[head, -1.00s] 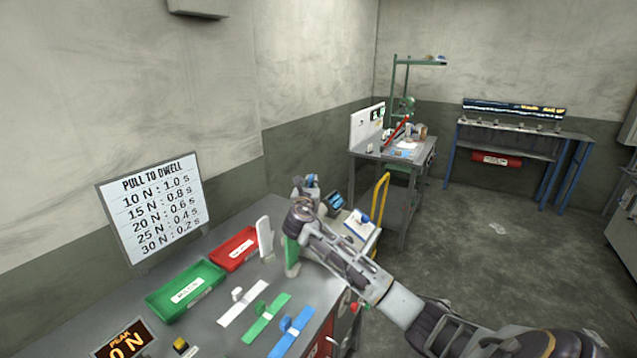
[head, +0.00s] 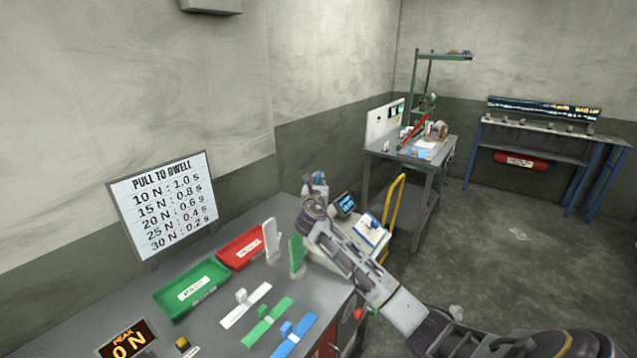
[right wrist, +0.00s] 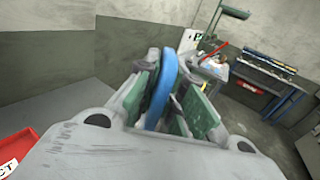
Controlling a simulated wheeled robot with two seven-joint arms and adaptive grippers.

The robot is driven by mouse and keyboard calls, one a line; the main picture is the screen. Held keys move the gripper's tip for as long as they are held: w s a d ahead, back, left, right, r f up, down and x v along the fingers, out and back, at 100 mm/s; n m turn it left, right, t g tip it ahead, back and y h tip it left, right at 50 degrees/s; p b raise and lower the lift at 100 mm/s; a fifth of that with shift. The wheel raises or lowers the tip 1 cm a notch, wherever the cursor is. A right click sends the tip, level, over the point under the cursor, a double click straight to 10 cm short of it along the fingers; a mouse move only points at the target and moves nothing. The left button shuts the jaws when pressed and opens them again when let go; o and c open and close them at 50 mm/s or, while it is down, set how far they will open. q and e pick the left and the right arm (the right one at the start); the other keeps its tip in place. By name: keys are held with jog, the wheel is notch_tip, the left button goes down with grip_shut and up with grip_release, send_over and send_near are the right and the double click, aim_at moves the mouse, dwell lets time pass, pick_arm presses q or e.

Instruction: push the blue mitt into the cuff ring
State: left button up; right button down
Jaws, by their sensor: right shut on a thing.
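My right gripper (head: 319,184) is raised above the far right end of the grey bench. It is shut on the blue mitt (right wrist: 160,88), which stands upright between the greenish finger pads in the right wrist view. I cannot make out the cuff ring in either view. My left gripper is not in view.
An upright green mitt (head: 297,253) and a white one (head: 271,241) stand left of my right arm. Red (head: 241,250) and green (head: 191,287) trays, and white, green and blue (head: 294,338) flat strips lie nearby.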

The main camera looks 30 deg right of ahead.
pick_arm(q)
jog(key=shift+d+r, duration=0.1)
pick_arm(e)
jog(key=shift+r+p, duration=0.1)
jog(key=shift+p, duration=0.3)
pick_arm(q)
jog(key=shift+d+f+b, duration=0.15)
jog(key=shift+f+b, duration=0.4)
jog(key=shift+b, duration=0.15)
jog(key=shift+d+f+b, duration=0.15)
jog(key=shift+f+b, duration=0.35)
jog(key=shift+b, duration=0.15)
pick_arm(e)
jog(key=shift+f, duration=2.95)
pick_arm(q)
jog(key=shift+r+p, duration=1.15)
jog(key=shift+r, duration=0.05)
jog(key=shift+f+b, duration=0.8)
pick_arm(e)
jog(key=shift+f, duration=1.45)
